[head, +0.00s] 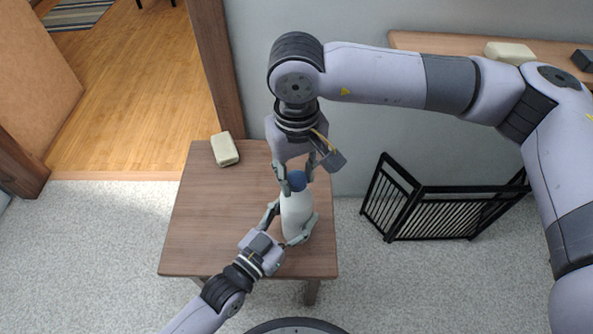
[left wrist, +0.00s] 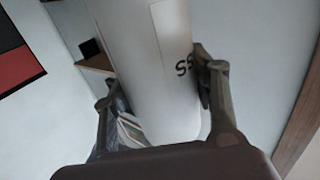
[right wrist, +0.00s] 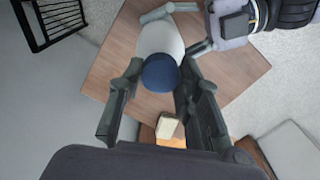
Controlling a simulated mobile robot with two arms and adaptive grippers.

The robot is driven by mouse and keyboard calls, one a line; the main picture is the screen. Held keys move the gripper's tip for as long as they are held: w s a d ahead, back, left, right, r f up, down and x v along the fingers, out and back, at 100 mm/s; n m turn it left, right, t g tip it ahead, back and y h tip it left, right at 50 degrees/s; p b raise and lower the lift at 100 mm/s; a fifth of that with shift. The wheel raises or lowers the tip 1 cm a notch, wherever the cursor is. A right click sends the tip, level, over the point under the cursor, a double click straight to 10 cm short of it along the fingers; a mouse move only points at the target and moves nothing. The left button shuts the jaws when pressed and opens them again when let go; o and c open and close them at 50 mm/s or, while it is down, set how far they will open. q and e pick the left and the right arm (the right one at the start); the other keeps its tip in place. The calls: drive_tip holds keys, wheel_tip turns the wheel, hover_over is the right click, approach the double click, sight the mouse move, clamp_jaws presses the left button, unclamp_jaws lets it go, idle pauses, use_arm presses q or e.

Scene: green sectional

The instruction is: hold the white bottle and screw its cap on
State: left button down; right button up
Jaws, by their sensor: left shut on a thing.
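The white bottle (head: 297,214) stands upright near the table's right side. My left gripper (head: 283,222) is shut on its body from the front left. The left wrist view shows the bottle (left wrist: 158,70) between the two fingers, with dark lettering on its side. The blue cap (head: 297,181) is at the bottle's top. My right gripper (head: 296,176) points down from above with a finger on each side of the cap. The right wrist view shows the cap (right wrist: 160,73) between the fingertips, covering the bottle's mouth. Whether the fingers press on it, and how the threads sit, is hidden.
The wooden table (head: 205,220) also holds a pale block (head: 224,149) at its back left. A black metal rack (head: 440,208) stands on the floor to the right. A wall shelf (head: 430,42) is behind my right arm. The table's left half is mostly clear.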

clamp_jaws()
drive_tip(key=m, duration=0.3)
drive_tip(key=shift+m, duration=0.3)
drive_tip(key=m, duration=2)
drive_tip(key=shift+m, duration=0.3)
drive_tip(key=m, duration=0.8)
drive_tip(key=shift+f, duration=0.1)
drive_tip(key=m, duration=0.5)
drive_tip(key=o, duration=0.7)
unclamp_jaws()
drive_tip(key=shift+c, duration=0.2)
wheel_tip(320, 180, up, 12)
